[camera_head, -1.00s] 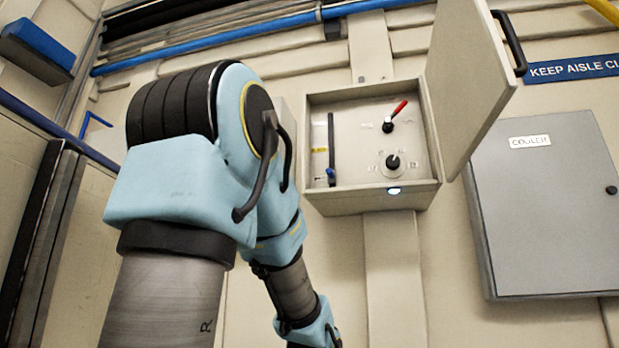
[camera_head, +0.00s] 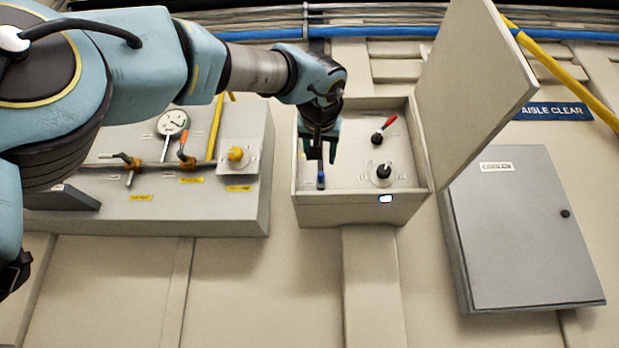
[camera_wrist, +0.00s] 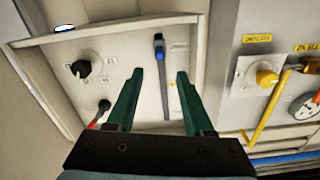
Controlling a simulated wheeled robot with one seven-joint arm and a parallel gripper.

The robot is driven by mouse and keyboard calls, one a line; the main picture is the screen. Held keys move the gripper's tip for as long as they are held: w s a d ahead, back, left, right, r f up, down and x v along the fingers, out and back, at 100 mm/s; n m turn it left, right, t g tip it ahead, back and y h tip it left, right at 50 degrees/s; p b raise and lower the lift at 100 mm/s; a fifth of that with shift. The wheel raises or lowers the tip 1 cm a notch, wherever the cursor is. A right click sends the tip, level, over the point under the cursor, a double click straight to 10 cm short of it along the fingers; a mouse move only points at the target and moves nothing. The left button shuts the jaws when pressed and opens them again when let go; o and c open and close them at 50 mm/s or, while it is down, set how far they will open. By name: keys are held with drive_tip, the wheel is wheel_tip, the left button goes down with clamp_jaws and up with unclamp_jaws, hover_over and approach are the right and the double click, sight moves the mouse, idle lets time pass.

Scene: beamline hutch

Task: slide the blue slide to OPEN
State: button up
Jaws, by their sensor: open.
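The blue slide (camera_head: 321,180) is a small blue knob at the lower end of a dark upright slot in the open wall box (camera_head: 345,212). In the wrist view the blue slide (camera_wrist: 159,47) shows at the top end of the slot (camera_wrist: 163,90). My gripper (camera_head: 322,152) is over the left part of the box, just above the slide in the head view. In the wrist view my gripper's (camera_wrist: 160,73) green fingers are open and empty, one on each side of the slot line. The knob lies just beyond the fingertips. I see no contact, and the OPEN marking is not readable.
A red-handled switch (camera_head: 384,129) and a black rotary knob (camera_head: 383,171) sit right of the slot. The box door (camera_head: 470,95) stands open on the right. A valve panel (camera_head: 225,205) with a gauge is left, and a grey cooler cabinet (camera_head: 525,230) right.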

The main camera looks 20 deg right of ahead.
sight(321, 173)
drive_tip(key=p+x, duration=0.3)
drive_tip(key=x, duration=0.5)
drive_tip(key=shift+w+d, duration=0.15)
drive_tip(key=shift+w, duration=0.1)
drive_tip(key=shift+w+d+f+p, duration=0.1)
drive_tip(key=shift+w+d+p, duration=0.15)
drive_tip(key=shift+w+p, duration=0.2)
clamp_jaws()
idle(0.7)
